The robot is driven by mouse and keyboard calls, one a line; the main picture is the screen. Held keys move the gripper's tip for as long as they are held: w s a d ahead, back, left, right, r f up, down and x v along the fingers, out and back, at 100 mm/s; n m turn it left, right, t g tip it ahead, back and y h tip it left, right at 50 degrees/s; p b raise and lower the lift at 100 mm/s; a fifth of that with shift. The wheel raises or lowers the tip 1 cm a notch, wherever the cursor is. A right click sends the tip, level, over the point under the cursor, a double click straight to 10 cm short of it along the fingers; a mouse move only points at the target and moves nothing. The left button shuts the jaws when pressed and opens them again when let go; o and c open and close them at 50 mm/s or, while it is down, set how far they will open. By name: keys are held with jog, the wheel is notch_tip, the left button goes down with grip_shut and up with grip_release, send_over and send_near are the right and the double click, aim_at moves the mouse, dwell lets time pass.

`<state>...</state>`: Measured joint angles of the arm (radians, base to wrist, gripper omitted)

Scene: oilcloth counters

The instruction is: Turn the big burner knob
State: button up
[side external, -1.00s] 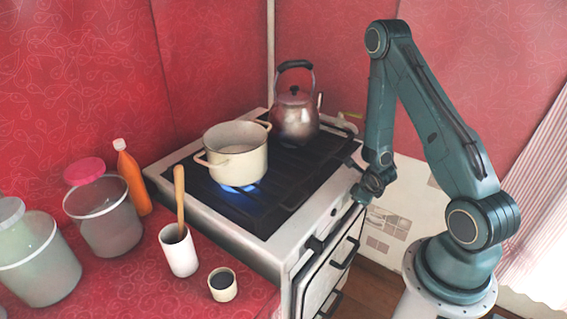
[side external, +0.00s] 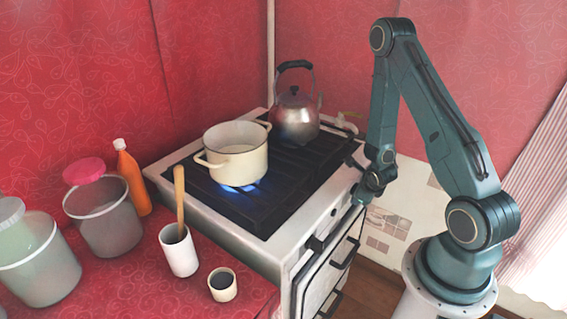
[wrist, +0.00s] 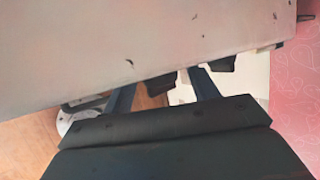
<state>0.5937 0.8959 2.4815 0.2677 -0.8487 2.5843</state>
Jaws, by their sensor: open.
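The white stove (side external: 205,200) has a dark hob with its front edge facing my arm. On its front panel a small dark knob (side external: 333,211) shows. I cannot tell for sure which knob is the big burner's. My gripper (side external: 360,196) is close to the stove's front edge, right of that knob and apart from it. In the wrist view my open gripper (wrist: 163,91) has its two fingers spread below the pale stove panel (wrist: 130,35). Two dark pieces, one (wrist: 160,84) between the fingers and one (wrist: 222,64) to the right, stick out under the panel; they may be knobs.
A cream pot (side external: 238,160) stands over a lit blue flame. A metal kettle (side external: 295,118) stands behind it. An oven handle (side external: 345,252) juts from the front. Tubs, a bottle (side external: 132,180) and cups crowd the red counter at left.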

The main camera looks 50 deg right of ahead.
jog(key=shift+d+y, duration=0.2)
jog(key=shift+y, duration=0.5)
jog(key=shift+d+r+m+y, duration=0.15)
jog(key=shift+m+y, duration=0.45)
jog(key=shift+y, duration=1.6)
jog(key=v, duration=1.4)
jog(key=w+a+r+n, duration=0.3)
jog(key=a+r+n, duration=1.1)
jog(key=n, duration=0.7)
jog(key=shift+a+r+h, duration=0.3)
jog(key=shift+a, duration=0.9)
jog(key=shift+c, duration=0.5)
